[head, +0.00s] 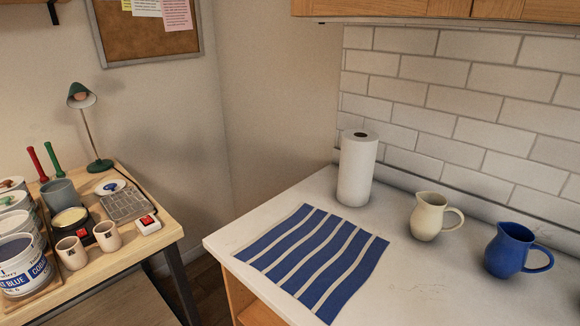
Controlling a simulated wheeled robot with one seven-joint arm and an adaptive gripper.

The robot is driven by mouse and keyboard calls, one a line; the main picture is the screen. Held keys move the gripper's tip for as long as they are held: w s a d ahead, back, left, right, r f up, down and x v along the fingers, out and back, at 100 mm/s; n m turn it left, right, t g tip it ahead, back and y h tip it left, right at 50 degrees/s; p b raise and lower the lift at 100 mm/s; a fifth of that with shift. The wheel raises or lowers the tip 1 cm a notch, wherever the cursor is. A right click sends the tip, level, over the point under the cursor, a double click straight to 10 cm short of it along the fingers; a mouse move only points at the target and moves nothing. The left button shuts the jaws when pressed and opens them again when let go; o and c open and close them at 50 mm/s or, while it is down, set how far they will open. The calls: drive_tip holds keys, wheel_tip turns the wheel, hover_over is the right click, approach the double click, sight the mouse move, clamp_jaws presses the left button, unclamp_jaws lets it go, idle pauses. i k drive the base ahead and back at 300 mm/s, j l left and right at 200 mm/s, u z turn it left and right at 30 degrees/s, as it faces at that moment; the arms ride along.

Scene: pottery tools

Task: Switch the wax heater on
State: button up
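The wax heater seems to be the dark low device (89,238) on the wooden table at the left, with a round pan of pale yellow wax (69,217) on top. A small red patch, perhaps its switch, shows on it between two beige cups; its position cannot be told. A separate white box with a red switch (148,223) sits at the table's right front edge; I cannot tell whether it belongs to the heater. My gripper is not in view.
Two beige cups (105,236) stand in front of the heater and partly hide it. Glaze tubs (22,265), a grey pot (60,196), a wire rack (125,203) and a green lamp (98,165) crowd the wooden table. The right counter (400,290) holds a striped cloth, paper roll and two jugs.

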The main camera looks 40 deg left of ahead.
sight(82, 233)
drive_tip(key=u, duration=2.5)
drive_tip(key=i+l+u, duration=0.25)
drive_tip(key=i+l, duration=0.2)
drive_tip(key=i+l+u, duration=0.25)
drive_tip(key=i+l, duration=0.35)
drive_tip(key=i+j+z, duration=0.35)
drive_tip(key=j, duration=0.2)
drive_tip(key=i+j+z, duration=0.15)
drive_tip(key=k+j+z, duration=0.1)
drive_tip(key=k+j, duration=0.1)
drive_tip(key=j, duration=0.05)
